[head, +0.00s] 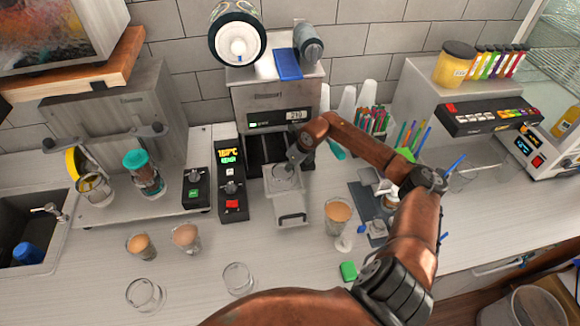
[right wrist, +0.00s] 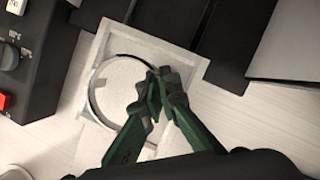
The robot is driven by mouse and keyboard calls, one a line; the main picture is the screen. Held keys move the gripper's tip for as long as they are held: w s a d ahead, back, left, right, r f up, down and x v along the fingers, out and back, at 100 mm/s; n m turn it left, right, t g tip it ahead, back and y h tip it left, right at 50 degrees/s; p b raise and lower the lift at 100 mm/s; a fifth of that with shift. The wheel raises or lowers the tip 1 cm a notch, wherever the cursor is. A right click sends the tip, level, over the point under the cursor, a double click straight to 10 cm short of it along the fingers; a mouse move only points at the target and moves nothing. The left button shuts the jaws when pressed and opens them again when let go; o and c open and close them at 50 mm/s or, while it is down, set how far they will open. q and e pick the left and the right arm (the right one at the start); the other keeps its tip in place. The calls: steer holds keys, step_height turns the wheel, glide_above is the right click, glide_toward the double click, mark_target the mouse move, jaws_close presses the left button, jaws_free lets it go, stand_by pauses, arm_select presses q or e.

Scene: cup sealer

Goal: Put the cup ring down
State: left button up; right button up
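The cup ring (head: 281,178) is a thin pale hoop at the sliding tray (head: 291,208) of the cup sealer (head: 272,100). In the right wrist view the ring (right wrist: 94,97) lies flat over the square holder of the tray (right wrist: 90,142). My right gripper (head: 293,163) reaches down to the ring from the right. In the right wrist view its green fingers (right wrist: 158,82) are close together on the right side of the ring's rim and pinch it. Whether the ring touches the tray, I cannot tell. My left gripper is not in view.
A black control box (head: 231,182) stands close left of the tray. A filled cup (head: 337,215) stands to the right. Two filled cups (head: 186,238) and two empty ones (head: 238,279) stand at the front left. A green block (head: 348,271) lies near the front edge.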

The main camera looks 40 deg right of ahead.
steer(key=o, duration=0.5)
steer(key=shift+c, duration=0.2)
steer(key=shift+r+p, duration=0.45)
steer(key=shift+r, duration=0.05)
steer(key=b+v, duration=0.2)
steer(key=v, duration=0.9)
steer(key=shift+s+r+b, duration=0.2)
steer(key=shift+r+b, duration=0.1)
steer(key=shift+b, duration=0.1)
